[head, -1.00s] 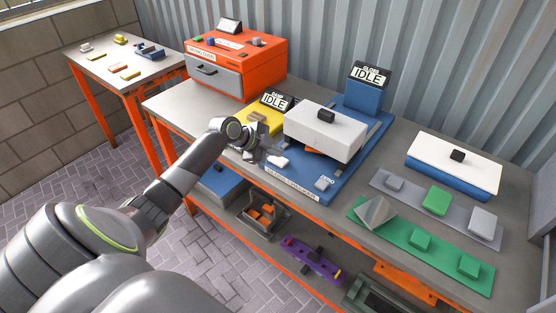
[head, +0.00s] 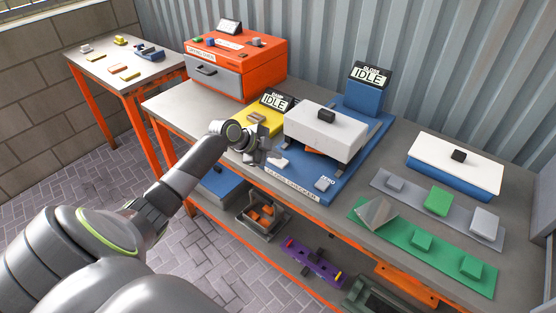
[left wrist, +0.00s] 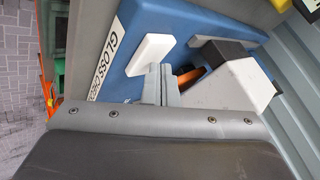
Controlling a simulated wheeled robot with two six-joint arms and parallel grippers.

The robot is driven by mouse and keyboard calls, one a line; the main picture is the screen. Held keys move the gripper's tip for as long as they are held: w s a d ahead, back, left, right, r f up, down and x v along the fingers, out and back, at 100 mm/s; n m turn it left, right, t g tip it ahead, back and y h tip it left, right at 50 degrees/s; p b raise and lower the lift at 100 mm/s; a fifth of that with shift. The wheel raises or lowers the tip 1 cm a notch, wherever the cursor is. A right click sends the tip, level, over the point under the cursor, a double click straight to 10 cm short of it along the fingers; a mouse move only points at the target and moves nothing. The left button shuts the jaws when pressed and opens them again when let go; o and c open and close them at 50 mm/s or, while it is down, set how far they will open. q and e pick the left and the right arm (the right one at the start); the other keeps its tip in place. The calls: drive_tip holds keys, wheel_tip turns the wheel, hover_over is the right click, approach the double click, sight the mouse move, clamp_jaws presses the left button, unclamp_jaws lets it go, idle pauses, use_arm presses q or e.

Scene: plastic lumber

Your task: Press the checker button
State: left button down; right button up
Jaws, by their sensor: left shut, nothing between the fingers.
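The gloss checker (head: 345,182) is a blue base with a lettered front edge. On it are a white box (head: 312,132) with a black knob, a small grey-blue block (head: 325,183) marked like "ZERO", and a display (head: 369,77) reading IDLE. A white button-like block (head: 278,163) sits at its left end; it also shows in the left wrist view (left wrist: 152,53). My left gripper (head: 264,156) is shut and empty, right beside this white block. In the left wrist view its fingertips (left wrist: 160,78) lie close to the block's edge; I cannot tell whether they touch.
A yellow device (head: 250,128) with an IDLE display stands behind my gripper. An orange drawer unit (head: 255,70) is at the back left. Panels with green and grey blocks (head: 438,202) and a white-topped blue case (head: 455,165) fill the right. A shelf below holds a purple tool (head: 313,262).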

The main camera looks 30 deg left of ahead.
sight(274, 161)
use_arm(q)
drive_tip(key=shift+f, duration=0.3)
idle(0.4)
drive_tip(key=shift+r+p, duration=0.5)
drive_tip(key=shift+r, duration=0.5)
drive_tip(key=shift+r+p, duration=1.8)
drive_tip(key=shift+r, duration=0.7)
